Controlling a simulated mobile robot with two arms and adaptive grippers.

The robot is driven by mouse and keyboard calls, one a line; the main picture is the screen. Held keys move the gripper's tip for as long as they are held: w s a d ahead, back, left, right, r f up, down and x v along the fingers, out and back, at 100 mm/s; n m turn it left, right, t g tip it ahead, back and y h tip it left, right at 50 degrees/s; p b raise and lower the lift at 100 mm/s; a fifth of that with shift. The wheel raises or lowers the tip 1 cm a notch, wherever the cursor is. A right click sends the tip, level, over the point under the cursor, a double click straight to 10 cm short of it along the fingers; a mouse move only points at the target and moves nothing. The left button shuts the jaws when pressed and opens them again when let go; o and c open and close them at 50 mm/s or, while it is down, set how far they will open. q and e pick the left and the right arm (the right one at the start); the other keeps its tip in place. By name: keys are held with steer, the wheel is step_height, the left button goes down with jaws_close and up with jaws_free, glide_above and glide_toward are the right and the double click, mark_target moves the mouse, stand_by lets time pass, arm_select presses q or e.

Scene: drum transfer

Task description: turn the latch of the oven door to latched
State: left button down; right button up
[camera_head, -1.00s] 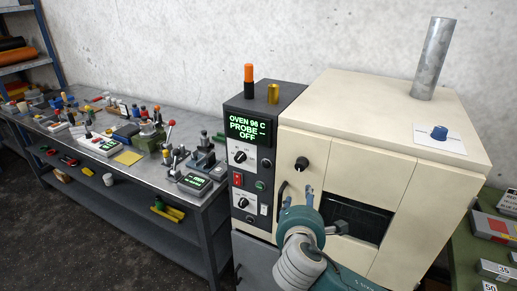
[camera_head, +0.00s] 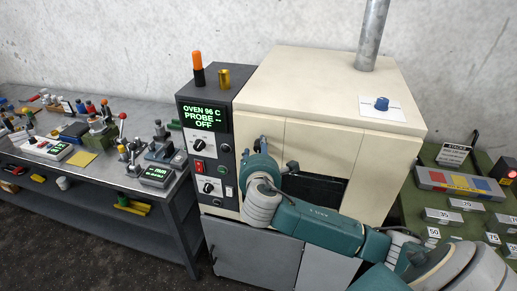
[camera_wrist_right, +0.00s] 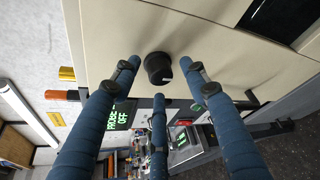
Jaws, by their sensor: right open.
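The latch is a round black knob (camera_wrist_right: 158,68) with a small white mark, on the cream oven door (camera_wrist_right: 205,35) in the wrist view. In the head view my right gripper hides the knob, in front of the door's upper left part (camera_head: 320,140). My right gripper (camera_head: 254,148) points at the door. I cannot tell whether any finger touches the knob. My left gripper is not in view.
The dark control panel (camera_head: 228,155) with a green display stands left of the door. A dark window (camera_head: 318,190) lies right of my right gripper. A steel bench (camera_head: 95,165) with several tools is at left, a green table (camera_head: 450,195) at right. A metal pipe (camera_head: 372,35) rises from the oven top.

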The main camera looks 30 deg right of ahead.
steer(key=shift+d, duration=0.1)
steer(key=shift+w, duration=0.1)
steer(key=c, duration=1.1)
steer(key=shift+f, duration=0.1)
